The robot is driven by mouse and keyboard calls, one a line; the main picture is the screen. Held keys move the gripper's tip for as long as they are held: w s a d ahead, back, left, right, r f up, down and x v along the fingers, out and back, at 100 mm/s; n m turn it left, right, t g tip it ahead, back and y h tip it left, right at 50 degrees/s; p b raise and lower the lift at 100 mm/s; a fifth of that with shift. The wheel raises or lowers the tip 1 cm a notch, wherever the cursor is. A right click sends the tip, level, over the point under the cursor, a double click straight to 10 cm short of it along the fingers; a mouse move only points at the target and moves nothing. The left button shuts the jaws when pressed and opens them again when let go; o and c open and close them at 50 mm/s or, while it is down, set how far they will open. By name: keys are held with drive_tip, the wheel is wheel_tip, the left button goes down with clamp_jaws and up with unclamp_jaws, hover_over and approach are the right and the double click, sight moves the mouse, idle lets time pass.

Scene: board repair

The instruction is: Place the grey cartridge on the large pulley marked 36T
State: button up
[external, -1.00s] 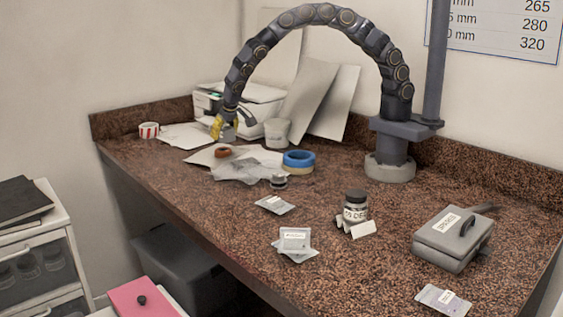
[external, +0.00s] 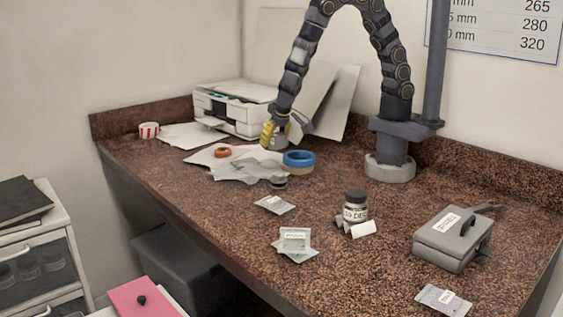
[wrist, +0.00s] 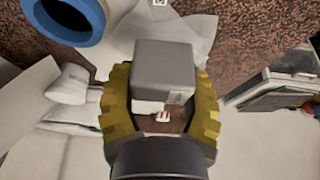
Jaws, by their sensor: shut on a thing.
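My gripper (external: 273,134) hangs above the back of the counter, near the blue ring. In the wrist view its yellow ribbed fingers (wrist: 162,108) are shut on the grey cartridge (wrist: 162,70), a plain grey block. The fingers press its two sides, and its lower part is partly hidden. In the external view the cartridge is too small to tell from the pale shape beside the fingertips. I cannot make out a 36T marking or identify the large pulley in either view.
The blue ring (external: 299,157) lies close to the right of my gripper; it also shows in the wrist view (wrist: 70,15). An orange ring (external: 222,152) lies on pale sheets. A white printer (external: 232,110) stands behind. A labelled jar (external: 355,207) and grey case (external: 452,240) stand nearer right.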

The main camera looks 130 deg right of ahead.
sight(276, 173)
drive_tip(key=f, duration=0.3)
drive_tip(key=shift+s+a+f, duration=0.1)
drive_tip(key=shift+s+f, duration=0.2)
drive_tip(key=shift+f, duration=2.25)
drive_tip(key=o, duration=1.1)
drive_tip(key=shift+f, duration=0.1)
